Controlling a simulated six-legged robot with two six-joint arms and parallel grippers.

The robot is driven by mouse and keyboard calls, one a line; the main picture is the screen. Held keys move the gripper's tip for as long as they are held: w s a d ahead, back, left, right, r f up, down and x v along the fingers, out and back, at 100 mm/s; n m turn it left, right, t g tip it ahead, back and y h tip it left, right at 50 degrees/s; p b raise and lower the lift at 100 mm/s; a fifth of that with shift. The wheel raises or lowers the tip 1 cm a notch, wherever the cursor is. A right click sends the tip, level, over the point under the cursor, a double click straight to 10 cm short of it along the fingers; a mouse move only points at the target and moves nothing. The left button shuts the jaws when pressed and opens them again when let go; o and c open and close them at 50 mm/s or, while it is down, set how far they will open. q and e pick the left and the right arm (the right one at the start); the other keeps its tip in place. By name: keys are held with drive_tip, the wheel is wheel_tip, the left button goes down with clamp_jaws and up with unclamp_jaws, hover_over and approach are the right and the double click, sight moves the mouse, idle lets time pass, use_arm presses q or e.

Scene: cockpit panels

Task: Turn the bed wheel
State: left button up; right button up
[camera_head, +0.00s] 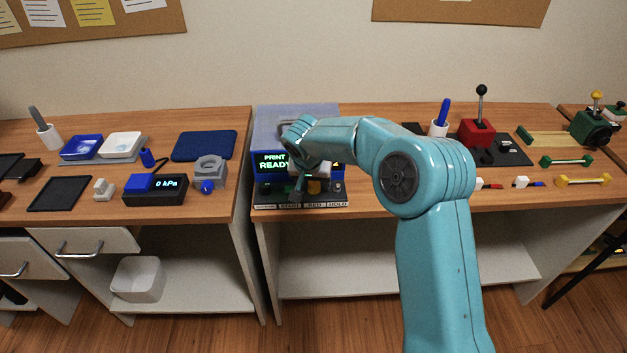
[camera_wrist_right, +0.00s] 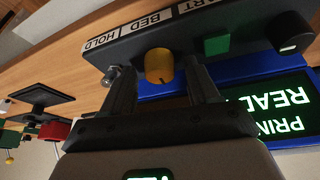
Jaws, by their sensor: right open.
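The bed wheel is a yellow knob (camera_wrist_right: 158,65) on the dark front strip of the printer panel, beside the BED label (camera_wrist_right: 146,23) in the wrist view, which looks upside down. My right gripper (camera_wrist_right: 160,76) is open, with its two dark fingers pointing at the wheel, one tip on each side in the picture. I cannot tell whether they touch it. In the head view my right gripper (camera_head: 305,183) is at the panel front and hides most of the wheel. The display (camera_head: 273,161) reads PRINT READY. My left gripper is out of view.
A green START button (camera_wrist_right: 217,45) and a dark knob (camera_wrist_right: 289,33) sit beside the wheel, and a small metal part (camera_wrist_right: 112,76) is on the HOLD side. A red lever box (camera_head: 477,132) stands on the right.

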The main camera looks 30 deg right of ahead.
drive_tip(key=c, duration=1)
drive_tip(key=shift+c, duration=0.2)
